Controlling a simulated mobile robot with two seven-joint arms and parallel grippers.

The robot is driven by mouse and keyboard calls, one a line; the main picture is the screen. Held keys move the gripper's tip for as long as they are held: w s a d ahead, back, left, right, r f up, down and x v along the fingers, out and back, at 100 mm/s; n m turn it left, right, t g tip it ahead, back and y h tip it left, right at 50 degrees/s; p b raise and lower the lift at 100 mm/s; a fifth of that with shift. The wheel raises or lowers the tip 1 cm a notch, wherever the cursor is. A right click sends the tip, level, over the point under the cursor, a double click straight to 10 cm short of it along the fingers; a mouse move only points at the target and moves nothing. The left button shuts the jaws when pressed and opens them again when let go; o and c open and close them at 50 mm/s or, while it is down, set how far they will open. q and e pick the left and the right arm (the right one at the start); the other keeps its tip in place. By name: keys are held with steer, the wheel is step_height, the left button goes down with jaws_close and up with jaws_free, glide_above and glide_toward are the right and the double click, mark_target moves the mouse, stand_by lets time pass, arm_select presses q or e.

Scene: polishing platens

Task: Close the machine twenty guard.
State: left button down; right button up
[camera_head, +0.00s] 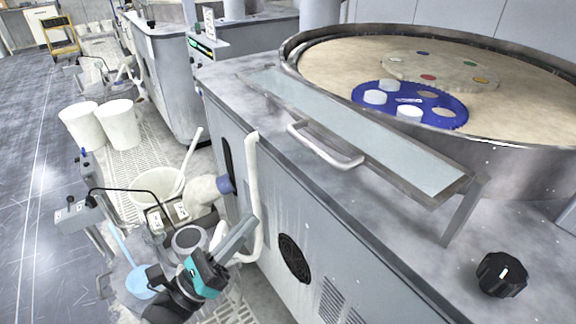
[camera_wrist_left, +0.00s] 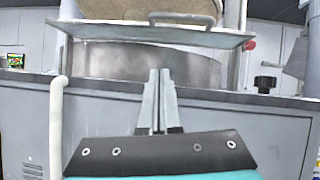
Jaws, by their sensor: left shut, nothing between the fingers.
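The guard (camera_head: 370,125) is a long clear panel in a grey frame, standing out almost flat in front of the round platen tub. Its pale bar handle (camera_head: 326,151) is on the front edge. In the left wrist view the guard (camera_wrist_left: 120,33) crosses the top, with its handle (camera_wrist_left: 182,18) above the fingers. My left gripper (camera_head: 248,225) is shut and empty, low in front of the machine's side panel, left of and below the handle, apart from it. Its fingertips (camera_wrist_left: 160,73) point toward the tub below the guard. My right gripper is not in view.
The tan platen (camera_head: 340,60) bears a blue carrier (camera_head: 395,110) with white discs. A black knob (camera_head: 502,274) sits at the machine's front right. A pale pipe (camera_head: 253,180) runs up beside my left gripper. Buckets (camera_head: 120,125) and a blue-ended hose clutter the floor at left.

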arm_select(q)
steer(key=w+d+r+m+g+h+p, duration=0.1)
steer(key=w+d+r+m+h+p, duration=0.1)
steer(key=d+r, duration=0.6)
step_height(320, 180, up, 3)
steer(key=w+m+p, duration=0.1)
steer(key=w, duration=0.1)
steer(key=shift+w+g, duration=0.3)
steer(key=shift+d, duration=0.1)
steer(key=shift+p, duration=0.35)
